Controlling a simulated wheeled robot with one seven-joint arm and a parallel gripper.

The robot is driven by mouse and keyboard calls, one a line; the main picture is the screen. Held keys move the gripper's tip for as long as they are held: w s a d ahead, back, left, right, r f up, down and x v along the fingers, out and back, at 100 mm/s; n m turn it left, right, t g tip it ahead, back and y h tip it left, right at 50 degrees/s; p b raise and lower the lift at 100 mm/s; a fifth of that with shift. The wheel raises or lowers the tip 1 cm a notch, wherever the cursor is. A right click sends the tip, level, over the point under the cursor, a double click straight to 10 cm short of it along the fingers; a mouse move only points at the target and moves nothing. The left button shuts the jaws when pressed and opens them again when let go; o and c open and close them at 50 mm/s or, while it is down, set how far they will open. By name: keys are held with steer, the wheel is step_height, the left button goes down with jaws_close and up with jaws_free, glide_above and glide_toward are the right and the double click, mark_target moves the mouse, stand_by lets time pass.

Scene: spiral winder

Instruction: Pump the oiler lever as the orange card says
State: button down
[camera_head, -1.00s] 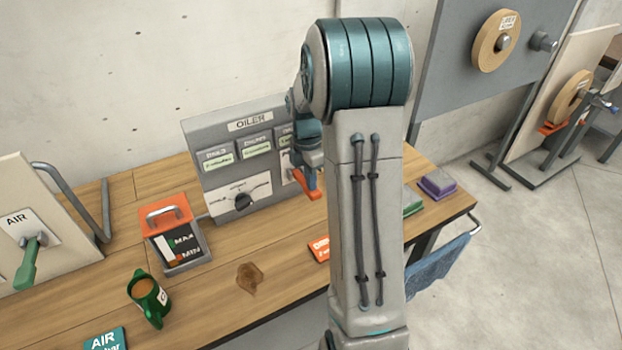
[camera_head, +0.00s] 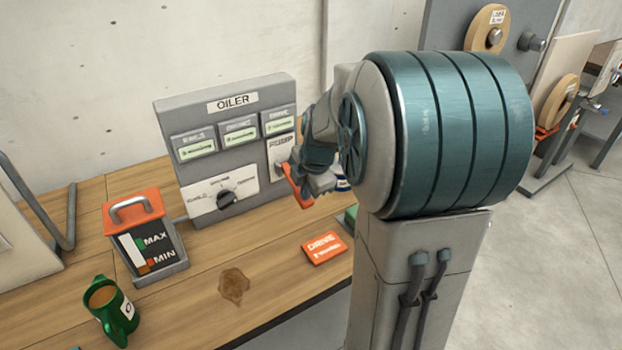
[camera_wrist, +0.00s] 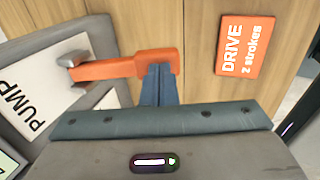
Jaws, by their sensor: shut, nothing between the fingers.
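The oiler (camera_head: 222,107) is a grey panel with three small displays, a dark selector knob (camera_head: 225,200) and a PUMP plate (camera_wrist: 35,98). The orange pump lever (camera_wrist: 125,66) sticks out from the PUMP plate; in the head view it slants down (camera_head: 300,190). My gripper (camera_wrist: 160,80) is shut and empty, its fingertips at the lever's free end. I cannot tell whether they touch it. The orange card (camera_wrist: 242,45) lies flat on the bench and reads "DRIVE 2 strokes"; it also shows in the head view (camera_head: 324,248). The knob's exact setting is too small to read.
An orange-topped oil reservoir (camera_head: 145,240) with MAX and MIN marks stands left of the oiler. A green mug (camera_head: 110,308) and a brown stain (camera_head: 233,287) are near the front of the wooden bench. My arm hides the bench's right side.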

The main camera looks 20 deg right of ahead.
steer(key=shift+s+a+f+b, duration=0.1)
steer(key=shift+f+b, duration=0.3)
steer(key=shift+f, duration=0.1)
stand_by(0.3)
steer(key=p+v, duration=0.2)
steer(key=v, duration=1.2)
steer(key=shift+s, duration=0.4)
steer(key=shift+r, duration=0.1)
steer(key=s+a+f+m+p, duration=0.1)
steer(key=s+a+f+m, duration=0.2)
steer(key=m, duration=0.6)
steer(key=s+a+f+m, duration=0.4)
steer(key=s+a+m, duration=0.3)
steer(key=s+m, duration=0.3)
steer(key=shift+s+f+m+g+p, duration=0.3)
steer(key=shift+s+g+p, duration=0.05)
steer(key=shift+g+p, duration=0.05)
